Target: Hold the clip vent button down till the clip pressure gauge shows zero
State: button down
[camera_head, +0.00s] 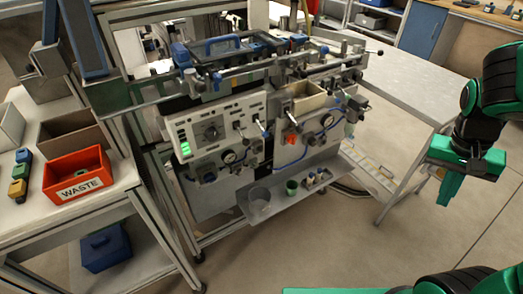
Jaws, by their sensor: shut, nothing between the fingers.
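A machine with two pale front panels stands in the middle of the view. The left panel (214,125) carries a dark dial (211,130), a lit green button or lamp (185,149) and a round gauge (230,157) below. The right panel (300,142) has an orange-red part (290,140) and another round gauge (311,139). I cannot tell which gauge or button belongs to the clip, and the needles are too small to read. My gripper (444,203) is at the right, shut and empty, pointing down, well apart from the machine.
A red WASTE bin (77,185) stands on the left bench. A metal table (400,85) is behind right. Open floor lies between my gripper and the machine.

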aim_at(260, 149)
jog(key=w+a+f+n+t+h, duration=0.25)
jog(key=w+a+f, duration=0.35)
jog(key=w, duration=0.3)
jog(key=w+a+f+n+t+h, duration=0.1)
jog(key=w+a+f+t+h, duration=0.25)
jog(key=w+a+f, duration=0.45)
jog(key=w+a+f+n+t+y, duration=0.2)
jog(key=a+n+t+y, duration=0.1)
jog(key=a, duration=0.9)
jog(key=w+a+f+n+t+y, duration=0.2)
jog(key=a+t, duration=0.4)
jog(key=a, duration=0.6)
jog(key=shift+w+f+n+y, duration=0.2)
jog(key=shift+n+y, duration=0.3)
jog(key=shift+n, duration=0.65)
jog(key=shift+w+a, duration=0.1)
jog(key=w+a, duration=0.4)
jog(key=w, duration=0.3)
jog(key=shift+a, duration=0.35)
jog(key=shift+w+a, duration=0.45)
jog(key=shift+w, duration=0.1)
dwell(1.1)
